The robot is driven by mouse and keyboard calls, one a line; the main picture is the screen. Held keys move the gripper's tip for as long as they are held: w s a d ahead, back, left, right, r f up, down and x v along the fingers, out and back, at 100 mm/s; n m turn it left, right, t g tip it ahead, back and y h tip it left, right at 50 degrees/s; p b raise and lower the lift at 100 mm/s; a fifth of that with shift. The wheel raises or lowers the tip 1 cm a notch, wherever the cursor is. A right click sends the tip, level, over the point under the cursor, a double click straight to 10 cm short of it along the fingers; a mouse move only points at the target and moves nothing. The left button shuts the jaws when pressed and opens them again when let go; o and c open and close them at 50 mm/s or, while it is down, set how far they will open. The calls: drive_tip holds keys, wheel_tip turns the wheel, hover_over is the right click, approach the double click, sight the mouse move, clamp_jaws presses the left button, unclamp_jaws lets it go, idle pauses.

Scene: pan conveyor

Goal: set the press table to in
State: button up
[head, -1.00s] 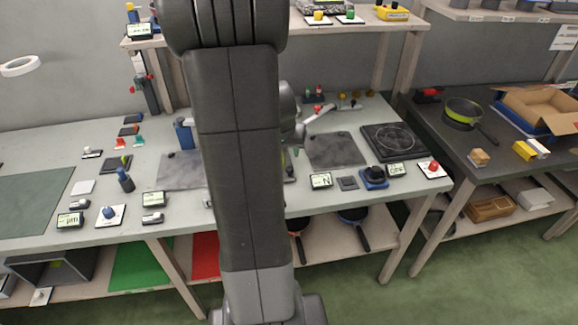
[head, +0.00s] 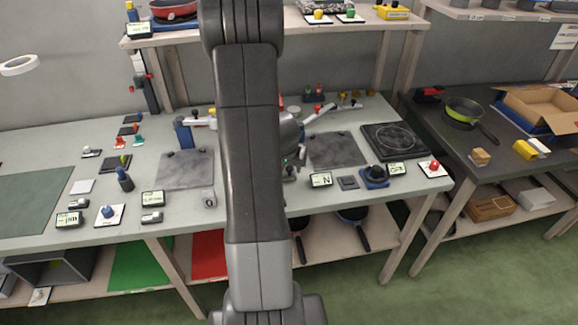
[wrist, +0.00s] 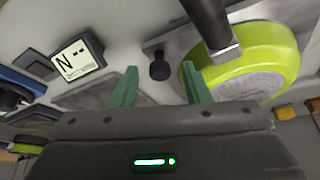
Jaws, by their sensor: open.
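My gripper (wrist: 160,88) is open in the wrist view, its two green fingers apart with nothing between the tips. A black knob (wrist: 159,67) stands just beyond the fingertips. A lime-green round pan-like thing (wrist: 245,65) is beside and beyond the right finger. A display reading N (wrist: 78,57) is at upper left; a similar N display (head: 320,180) shows in the head view. Dark flat plates lie on the bench, one left (head: 187,169) and one right (head: 337,149) of my arm. I cannot tell which part is the press table; my arm hides the middle of the bench.
A hob (head: 394,141) and a red button (head: 434,165) are at the bench's right. A lime-rimmed pan (head: 462,113) and an open cardboard box (head: 540,106) stand on the dark table. A blue knob (head: 108,212) is at front left. A shelf (head: 210,37) spans the back.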

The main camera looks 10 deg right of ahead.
clamp_jaws()
drive_tip(key=shift+w+a+r+p, duration=0.1)
drive_tip(key=shift+w+p, duration=0.2)
drive_tip(key=shift+w, duration=1.55)
unclamp_jaws()
drive_tip(key=shift+w, duration=0.15)
drive_tip(key=v, duration=1.3)
drive_tip(key=shift+s+r+b, duration=0.25)
drive_tip(key=shift+r+b, duration=0.05)
